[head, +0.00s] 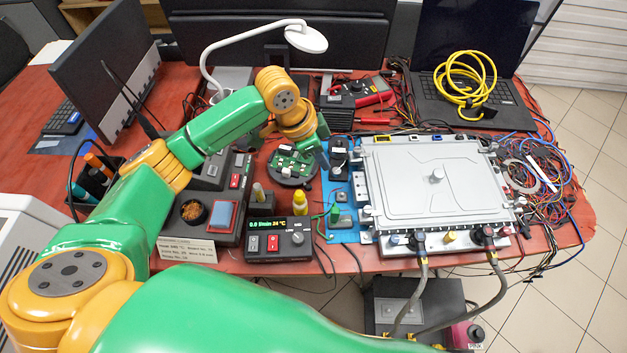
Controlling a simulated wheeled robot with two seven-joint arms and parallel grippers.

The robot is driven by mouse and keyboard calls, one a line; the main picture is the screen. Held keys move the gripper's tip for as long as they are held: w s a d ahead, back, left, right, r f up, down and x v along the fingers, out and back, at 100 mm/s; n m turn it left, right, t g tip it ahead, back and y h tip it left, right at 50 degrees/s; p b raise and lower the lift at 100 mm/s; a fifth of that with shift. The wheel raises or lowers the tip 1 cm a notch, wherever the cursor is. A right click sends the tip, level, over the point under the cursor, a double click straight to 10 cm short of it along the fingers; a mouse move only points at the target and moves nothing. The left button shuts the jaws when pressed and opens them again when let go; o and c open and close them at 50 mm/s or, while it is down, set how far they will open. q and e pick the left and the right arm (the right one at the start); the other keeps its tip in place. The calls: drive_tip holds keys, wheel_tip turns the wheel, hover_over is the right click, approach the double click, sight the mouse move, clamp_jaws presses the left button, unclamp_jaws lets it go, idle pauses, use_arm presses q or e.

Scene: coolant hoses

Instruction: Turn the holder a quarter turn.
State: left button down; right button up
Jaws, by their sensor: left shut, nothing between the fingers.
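The holder (293,181) is a round dark base on the red table, with a green circuit board (291,160) on top of it. My left gripper (322,162) is shut and empty. It points down at the right edge of the holder, and my wrist hides part of the holder's far side. I cannot tell whether the fingertips touch the holder. My right gripper is not in view.
A large grey plate unit (432,185) with hoses at its front stands to the right. A small control box (280,240) and a yellow bottle (300,203) are in front of the holder. A white lamp (305,38) and a red multimeter (356,92) are behind.

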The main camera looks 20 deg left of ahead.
use_arm(q)
drive_tip(key=x, duration=0.6)
drive_tip(key=shift+s+a+f, duration=0.1)
drive_tip(key=shift+f, duration=0.15)
drive_tip(key=s+a, duration=0.1)
drive_tip(key=s+a+p, duration=0.1)
drive_tip(key=a, duration=0.1)
drive_tip(key=shift+f, duration=0.4)
drive_tip(key=shift+d, duration=0.1)
drive_tip(key=shift+w, duration=0.1)
